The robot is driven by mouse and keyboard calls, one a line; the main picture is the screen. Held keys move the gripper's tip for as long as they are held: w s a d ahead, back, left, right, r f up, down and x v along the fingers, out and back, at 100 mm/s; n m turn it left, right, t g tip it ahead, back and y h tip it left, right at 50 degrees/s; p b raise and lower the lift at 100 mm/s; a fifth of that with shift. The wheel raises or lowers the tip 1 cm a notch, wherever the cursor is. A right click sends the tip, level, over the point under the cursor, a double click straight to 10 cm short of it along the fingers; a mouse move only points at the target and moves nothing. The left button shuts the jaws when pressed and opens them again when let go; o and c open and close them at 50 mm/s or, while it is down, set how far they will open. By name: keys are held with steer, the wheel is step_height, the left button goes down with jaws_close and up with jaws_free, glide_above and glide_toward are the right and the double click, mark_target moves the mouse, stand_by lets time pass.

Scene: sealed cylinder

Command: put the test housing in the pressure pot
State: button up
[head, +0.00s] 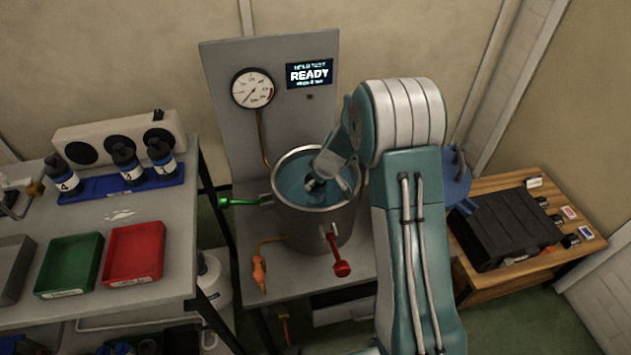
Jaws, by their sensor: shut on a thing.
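The pressure pot (336,222) is an open metal pot on the bench in the middle of the head view, with blue inside it. My arm reaches over its right rim, and my gripper (316,182) points down into the pot's mouth. My gripper is shut on a small dark thing, taken as the test housing, low inside the rim. The arm's end hides most of it, so its shape and whether it touches the pot's inside cannot be told.
A pressure gauge (252,89) and a READY display (310,74) are on the panel behind. Green (237,201) and red (341,269) valve handles stick out by the pot. Left are numbered bottles (128,166), a green tray (68,287) and a red tray (134,277). Right is a black case (507,228).

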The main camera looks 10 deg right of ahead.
steer(key=shift+s+f, duration=0.1)
steer(key=shift+f, duration=0.2)
steer(key=o, duration=1)
steer(key=shift+s+f, duration=0.1)
steer(key=shift+o, duration=0.2)
